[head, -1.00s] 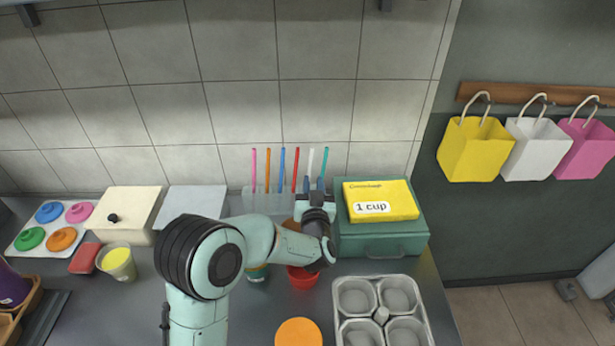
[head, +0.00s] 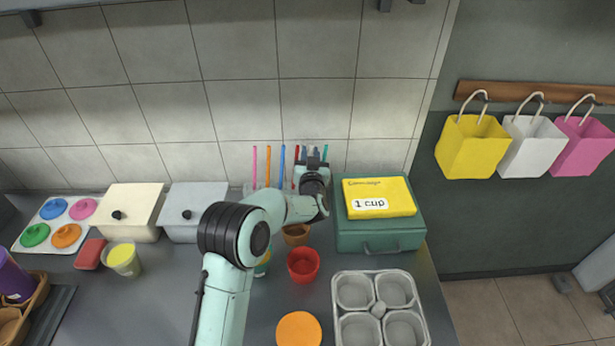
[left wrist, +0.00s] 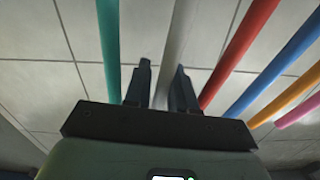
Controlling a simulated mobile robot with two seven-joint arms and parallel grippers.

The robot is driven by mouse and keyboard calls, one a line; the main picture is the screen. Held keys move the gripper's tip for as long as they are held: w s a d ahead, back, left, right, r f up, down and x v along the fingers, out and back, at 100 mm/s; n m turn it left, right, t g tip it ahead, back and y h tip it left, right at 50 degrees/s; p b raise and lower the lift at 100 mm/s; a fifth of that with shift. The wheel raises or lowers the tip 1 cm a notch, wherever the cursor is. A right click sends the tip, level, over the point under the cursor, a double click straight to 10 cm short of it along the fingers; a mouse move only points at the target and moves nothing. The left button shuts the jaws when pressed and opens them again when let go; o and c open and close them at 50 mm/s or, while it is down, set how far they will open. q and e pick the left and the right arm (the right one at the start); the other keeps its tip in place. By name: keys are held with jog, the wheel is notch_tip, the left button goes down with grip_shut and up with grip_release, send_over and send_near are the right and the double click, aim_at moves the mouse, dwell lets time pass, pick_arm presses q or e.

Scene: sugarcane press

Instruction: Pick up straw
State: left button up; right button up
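Several coloured straws stand upright at the back wall: pink (head: 254,168), orange (head: 268,166), blue (head: 282,166), red (head: 296,160) and teal (head: 325,153). They stand in a pale holder (head: 248,188), mostly hidden behind my arm. My left gripper (head: 310,154) is at the right end of this row. In the left wrist view, a white straw (left wrist: 181,35) runs between the two parted fingers of my left gripper (left wrist: 163,85), with a small gap at the left finger. The teal straw (left wrist: 109,50) and red straw (left wrist: 238,52) pass outside the fingers. My right gripper is not in view.
A green case (head: 380,235) with a yellow box (head: 380,196) stands close right of my gripper. A red cup (head: 303,264), a brown cup (head: 295,235) and a grey moulded tray (head: 338,300) are in front. Lidded bins (head: 130,208) stand left.

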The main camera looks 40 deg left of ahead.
pick_arm(q)
grip_shut()
dwell(0.3)
